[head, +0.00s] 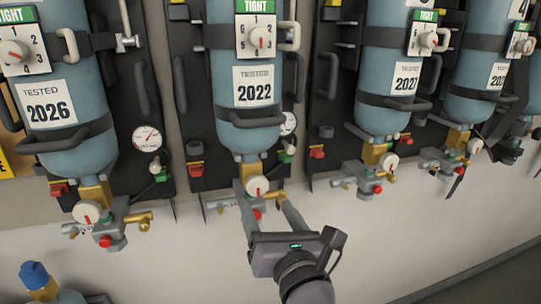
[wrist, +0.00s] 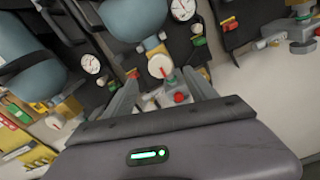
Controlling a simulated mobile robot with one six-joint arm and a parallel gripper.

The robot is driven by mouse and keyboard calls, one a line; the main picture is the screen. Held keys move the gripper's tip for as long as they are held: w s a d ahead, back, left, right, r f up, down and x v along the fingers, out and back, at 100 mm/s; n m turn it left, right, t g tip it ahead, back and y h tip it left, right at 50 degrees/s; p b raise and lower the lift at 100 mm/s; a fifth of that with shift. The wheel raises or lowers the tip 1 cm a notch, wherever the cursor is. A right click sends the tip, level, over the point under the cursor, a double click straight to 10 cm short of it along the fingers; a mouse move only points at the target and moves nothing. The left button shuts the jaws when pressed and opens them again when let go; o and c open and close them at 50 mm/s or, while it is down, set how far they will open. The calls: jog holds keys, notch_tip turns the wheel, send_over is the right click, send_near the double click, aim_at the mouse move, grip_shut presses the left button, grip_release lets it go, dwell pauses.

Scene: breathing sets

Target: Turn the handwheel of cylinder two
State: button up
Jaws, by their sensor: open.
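Several blue cylinders hang in a row on the wall. I cannot read a number that marks one as cylinder two. My gripper (head: 262,194) is at the bottom valve of the cylinder labelled 2022 (head: 240,60). That valve has a white round handwheel (head: 256,187) with a red mark. In the wrist view the handwheel (wrist: 160,66) shows between the tips of my open gripper (wrist: 159,74). The fingers stand on both sides of the valve; I cannot tell whether either touches it. A red knob (wrist: 180,97) sits just below the handwheel.
The cylinder labelled 2026 (head: 60,90) and its valve (head: 88,212) are on the left; the cylinder labelled 2027 (head: 397,70) is on the right. Pressure gauges (head: 147,138) and brackets stick out between them. A blue-capped object (head: 38,280) is at lower left.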

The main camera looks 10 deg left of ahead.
aim_at(258, 189)
jog(key=x, duration=0.7)
jog(key=shift+w+a, duration=0.1)
jog(key=shift+w, duration=0.25)
jog(key=shift+w+a, duration=0.3)
jog(key=shift+w, duration=0.2)
jog(key=shift+c, duration=0.5)
jog(key=c, duration=1.3)
jog(key=shift+m+b, duration=0.3)
jog(key=shift+b, duration=0.1)
